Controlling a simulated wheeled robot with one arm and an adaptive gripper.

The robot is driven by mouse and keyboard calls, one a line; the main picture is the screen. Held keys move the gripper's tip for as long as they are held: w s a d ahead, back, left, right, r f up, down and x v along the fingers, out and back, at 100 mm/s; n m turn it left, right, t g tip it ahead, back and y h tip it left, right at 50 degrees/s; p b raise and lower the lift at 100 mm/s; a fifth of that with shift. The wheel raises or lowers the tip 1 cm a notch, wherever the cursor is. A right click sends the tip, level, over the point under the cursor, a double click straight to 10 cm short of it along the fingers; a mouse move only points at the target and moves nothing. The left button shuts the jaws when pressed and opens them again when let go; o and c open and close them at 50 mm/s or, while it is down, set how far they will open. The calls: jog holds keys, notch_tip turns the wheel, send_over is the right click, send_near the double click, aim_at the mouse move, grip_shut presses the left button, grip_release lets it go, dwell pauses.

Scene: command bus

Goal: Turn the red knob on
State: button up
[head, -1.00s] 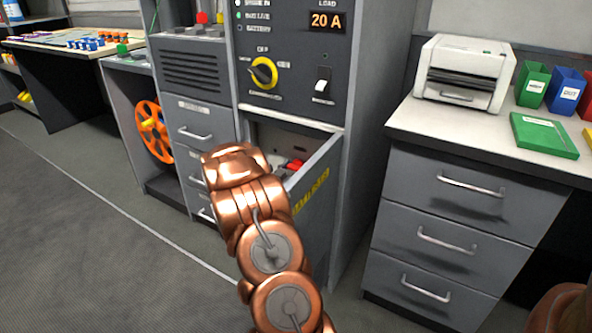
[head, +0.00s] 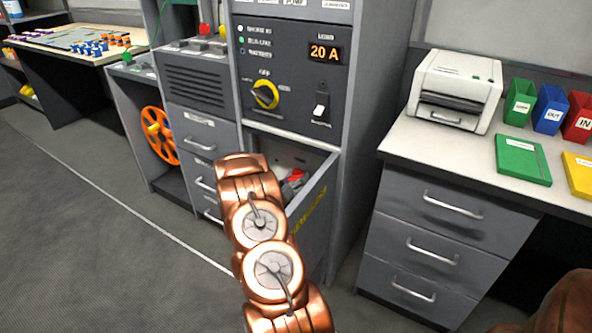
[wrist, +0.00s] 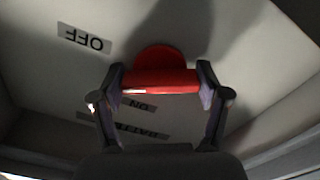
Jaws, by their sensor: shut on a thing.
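In the wrist view a red knob (wrist: 160,72), a round base with a raised bar, sits on a pale panel. My gripper (wrist: 160,88) has one finger at each end of the bar and is shut on it. An OFF label (wrist: 84,38) is at the upper left of the knob and an ON label (wrist: 136,104) lies below it; both read upside down. In the head view a bit of red (head: 294,177) shows inside an open compartment below the grey control panel; my copper arm covers much of it and my fingers are hidden there.
The open door (head: 312,210) with yellow lettering stands right of my arm. Above is the control panel with a yellow rotary knob (head: 265,94) and a 20 A display (head: 325,53). A drawer desk (head: 455,205) with a printer (head: 455,90) is at the right. The floor at left is clear.

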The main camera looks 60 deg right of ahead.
jog(key=n+p, duration=0.2)
jog(key=p, duration=0.1)
jog(key=n+p, duration=0.2)
jog(key=shift+r+p, duration=0.35)
jog(key=shift+p, duration=0.05)
jog(key=n+p, duration=0.2)
jog(key=p, duration=0.1)
jog(key=shift+f+n, duration=0.1)
jog(key=shift+n, duration=0.3)
jog(key=n+p, duration=0.3)
jog(key=n, duration=0.2)
jog(key=shift+f, duration=0.2)
jog(key=shift+n, duration=0.4)
jog(key=o, duration=1.2)
jog(key=shift+c, duration=0.2)
jog(key=a, duration=1.2)
jog(key=shift+s, duration=0.3)
